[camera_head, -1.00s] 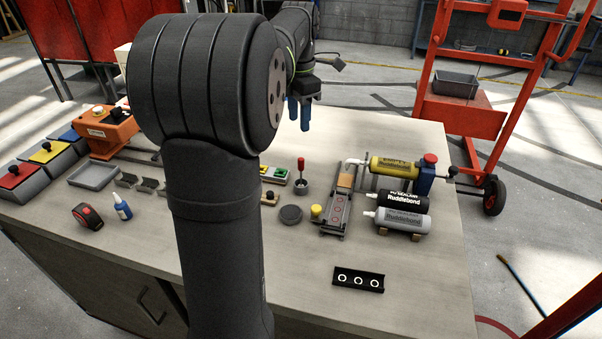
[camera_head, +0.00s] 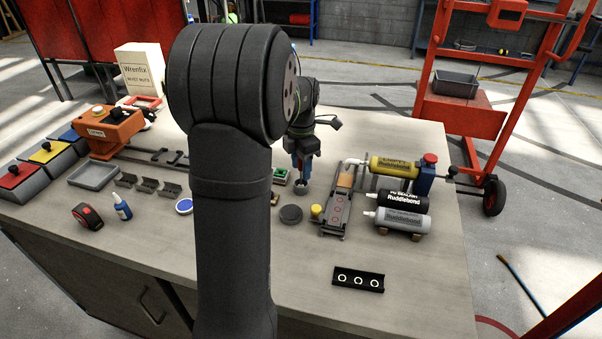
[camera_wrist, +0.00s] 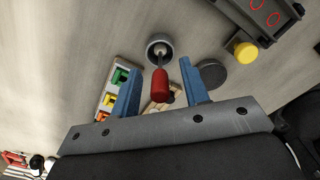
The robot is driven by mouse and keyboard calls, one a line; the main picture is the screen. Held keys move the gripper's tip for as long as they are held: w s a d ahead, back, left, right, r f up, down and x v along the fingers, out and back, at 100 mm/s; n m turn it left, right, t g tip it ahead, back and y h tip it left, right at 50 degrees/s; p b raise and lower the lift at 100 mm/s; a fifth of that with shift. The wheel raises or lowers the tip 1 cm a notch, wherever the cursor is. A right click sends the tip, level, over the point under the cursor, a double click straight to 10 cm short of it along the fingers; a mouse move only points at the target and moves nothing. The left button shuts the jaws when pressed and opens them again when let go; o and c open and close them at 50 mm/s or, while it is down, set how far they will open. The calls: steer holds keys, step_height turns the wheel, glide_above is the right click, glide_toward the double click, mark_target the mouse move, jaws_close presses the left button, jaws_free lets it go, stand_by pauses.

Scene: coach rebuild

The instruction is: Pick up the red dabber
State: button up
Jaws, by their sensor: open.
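The red dabber (camera_wrist: 160,84) stands in a small grey round pot (camera_wrist: 159,46), its red handle towards the wrist camera. My gripper (camera_wrist: 167,88) is open, with one blue finger to each side of the red handle in the wrist view. I cannot tell how far down the fingers are along the handle. In the head view my gripper (camera_head: 303,172) is right above the pot (camera_head: 301,187) and hides most of the dabber.
A dark round disc (camera_head: 291,213) and a yellow cap (camera_head: 316,211) stand close to the pot. A tray of green, yellow and orange pieces (camera_wrist: 111,96) lies left of the fingers. The sealant cartridges (camera_head: 402,201) are further right.

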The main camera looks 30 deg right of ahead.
step_height(320, 180, down, 2)
steer(key=shift+f, duration=0.1)
jaws_close()
stand_by(0.4)
